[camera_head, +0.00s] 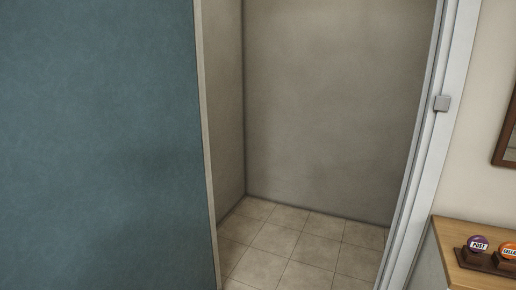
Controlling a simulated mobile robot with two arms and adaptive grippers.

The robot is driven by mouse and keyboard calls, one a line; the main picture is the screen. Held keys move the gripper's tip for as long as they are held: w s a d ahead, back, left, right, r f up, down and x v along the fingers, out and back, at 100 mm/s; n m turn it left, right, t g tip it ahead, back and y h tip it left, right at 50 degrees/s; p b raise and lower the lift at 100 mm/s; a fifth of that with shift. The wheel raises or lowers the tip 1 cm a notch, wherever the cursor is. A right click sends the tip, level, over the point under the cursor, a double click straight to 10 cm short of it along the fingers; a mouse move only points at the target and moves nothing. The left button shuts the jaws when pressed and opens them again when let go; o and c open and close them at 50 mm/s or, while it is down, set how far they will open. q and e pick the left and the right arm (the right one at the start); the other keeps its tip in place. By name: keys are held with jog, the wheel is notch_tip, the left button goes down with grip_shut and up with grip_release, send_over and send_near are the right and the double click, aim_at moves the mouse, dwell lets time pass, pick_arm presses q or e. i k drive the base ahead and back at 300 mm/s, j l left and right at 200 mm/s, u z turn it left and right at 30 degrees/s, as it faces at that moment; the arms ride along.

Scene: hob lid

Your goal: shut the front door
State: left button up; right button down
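A large flat teal panel (100,150), which looks like the front door, fills the left of the head view. Its pale narrow edge (207,150) stands upright beside the opening. No handle or hinge shows on the part in view. The doorway is open, with a wide gap between the panel's edge and the white door frame (428,160) on the right. Neither of my grippers is in view.
Beyond the opening lie a beige tiled floor (290,245) and bare grey-beige walls (335,110). A brown frame (507,140) hangs above.

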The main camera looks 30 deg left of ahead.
aim_at(102, 183)
jog(key=u, duration=0.9)
